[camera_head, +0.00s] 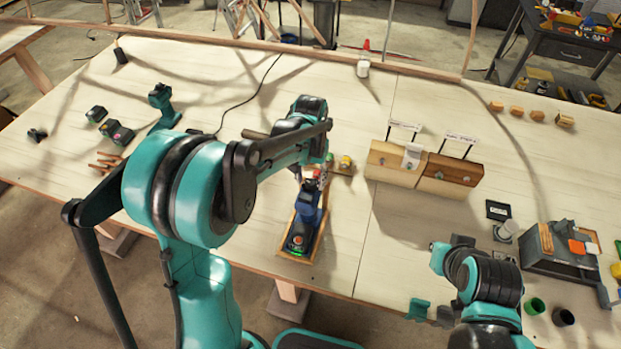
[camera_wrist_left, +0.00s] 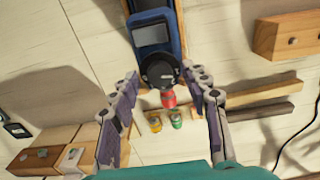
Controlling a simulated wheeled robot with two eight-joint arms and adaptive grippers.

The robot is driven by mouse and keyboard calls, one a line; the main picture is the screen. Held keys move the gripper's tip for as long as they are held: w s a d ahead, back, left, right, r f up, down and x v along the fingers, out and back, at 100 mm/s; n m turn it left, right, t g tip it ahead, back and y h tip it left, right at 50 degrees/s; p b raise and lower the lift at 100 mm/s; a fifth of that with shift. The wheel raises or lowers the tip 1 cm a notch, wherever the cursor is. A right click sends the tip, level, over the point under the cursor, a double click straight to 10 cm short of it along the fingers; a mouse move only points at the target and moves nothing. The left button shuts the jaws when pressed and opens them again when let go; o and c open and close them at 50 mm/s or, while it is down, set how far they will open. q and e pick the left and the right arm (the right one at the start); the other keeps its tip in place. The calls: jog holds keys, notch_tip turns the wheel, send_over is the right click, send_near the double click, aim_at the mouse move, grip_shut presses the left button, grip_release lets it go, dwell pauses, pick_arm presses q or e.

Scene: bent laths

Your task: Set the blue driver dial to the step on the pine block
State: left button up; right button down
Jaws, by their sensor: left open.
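The blue driver (camera_head: 303,225) lies in a narrow wooden tray on the bench. In the left wrist view the driver (camera_wrist_left: 152,35) shows a dark round collar (camera_wrist_left: 160,70) with a red end piece (camera_wrist_left: 168,98); I cannot read any dial setting. My left gripper (camera_wrist_left: 160,74) is open, its fingers on either side of the collar, and I cannot tell if they touch it. Two wooden blocks stand right of the driver: a left one (camera_head: 386,165) with a white card, and a darker right one (camera_head: 452,172). Their signs are too small to read.
Small yellow and green pieces (camera_head: 345,163) sit just beyond the driver. The bench between driver and blocks is clear.

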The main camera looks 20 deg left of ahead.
pick_arm(q)
jog(key=shift+c, duration=0.4)
grip_shut()
jog(key=shift+m, duration=0.3)
jog(key=m, duration=0.3)
jog(key=shift+b, duration=0.4)
jog(key=shift+m, duration=2.1)
